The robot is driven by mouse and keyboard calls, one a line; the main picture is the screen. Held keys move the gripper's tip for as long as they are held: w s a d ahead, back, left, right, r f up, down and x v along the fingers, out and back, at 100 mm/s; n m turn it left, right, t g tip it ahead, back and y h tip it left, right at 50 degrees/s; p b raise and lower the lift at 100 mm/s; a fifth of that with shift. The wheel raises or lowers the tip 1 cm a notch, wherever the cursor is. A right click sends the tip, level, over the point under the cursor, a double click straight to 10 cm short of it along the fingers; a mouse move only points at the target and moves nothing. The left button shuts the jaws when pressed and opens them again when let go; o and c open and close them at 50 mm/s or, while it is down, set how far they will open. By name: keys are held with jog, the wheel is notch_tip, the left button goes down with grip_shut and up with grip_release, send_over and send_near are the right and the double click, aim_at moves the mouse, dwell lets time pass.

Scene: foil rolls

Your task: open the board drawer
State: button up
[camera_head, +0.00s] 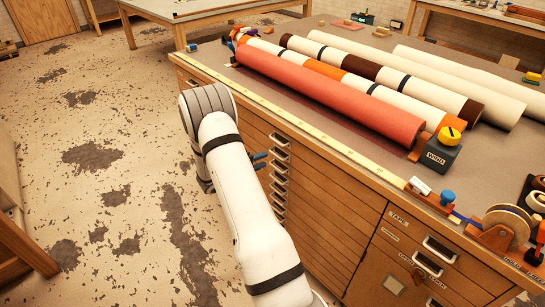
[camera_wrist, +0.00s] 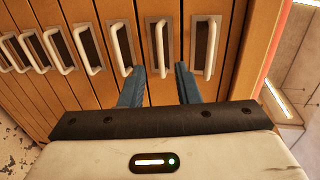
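A bank of shallow wooden drawers (camera_head: 300,165) with pale bar handles fills the left part of the cabinet front. All these drawers look shut, and I cannot read which one is the board drawer. My gripper (camera_head: 259,160) is beside the upper handles in the head view. In the wrist view my gripper (camera_wrist: 159,68) shows two blue fingers spread apart, with one drawer handle (camera_wrist: 165,48) lying between them in the picture. The fingers do not visibly squeeze it; how far they reach around it is unclear.
Foil rolls (camera_head: 325,95) lie on the cabinet top above a yellow ruler edge (camera_head: 320,137). A dark WIND box (camera_head: 440,158) and a tape dispenser (camera_head: 500,232) stand there too. A TAPE drawer (camera_head: 420,240) is at the right. The floor (camera_head: 110,190) at left is clear.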

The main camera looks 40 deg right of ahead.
jog(key=x, duration=0.6)
jog(key=shift+c, duration=0.2)
grip_shut()
